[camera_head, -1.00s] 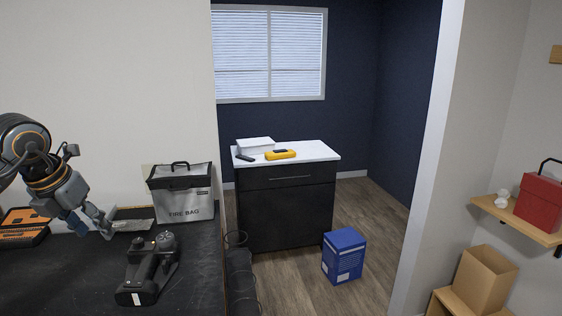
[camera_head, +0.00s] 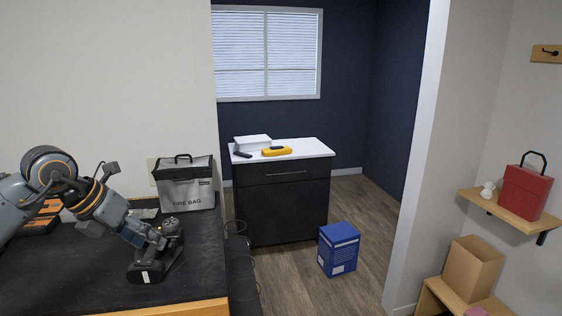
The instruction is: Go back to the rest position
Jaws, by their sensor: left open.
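My left gripper (camera_head: 160,241) reaches in from the left over the black-topped bench (camera_head: 80,275). It is open, right at the black handheld controller (camera_head: 150,265). The controller stands on the bench near its front right corner, with a round knob on top and a white label on its base. The arm hides part of the controller, and I cannot tell whether the fingers touch it. My right gripper is not in view.
A grey fire bag (camera_head: 186,190) stands at the back of the bench, close to my left arm. An orange and black case (camera_head: 42,218) lies behind the arm. A dark cabinet (camera_head: 280,205), a blue box (camera_head: 338,250) and a red box (camera_head: 526,190) are farther off.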

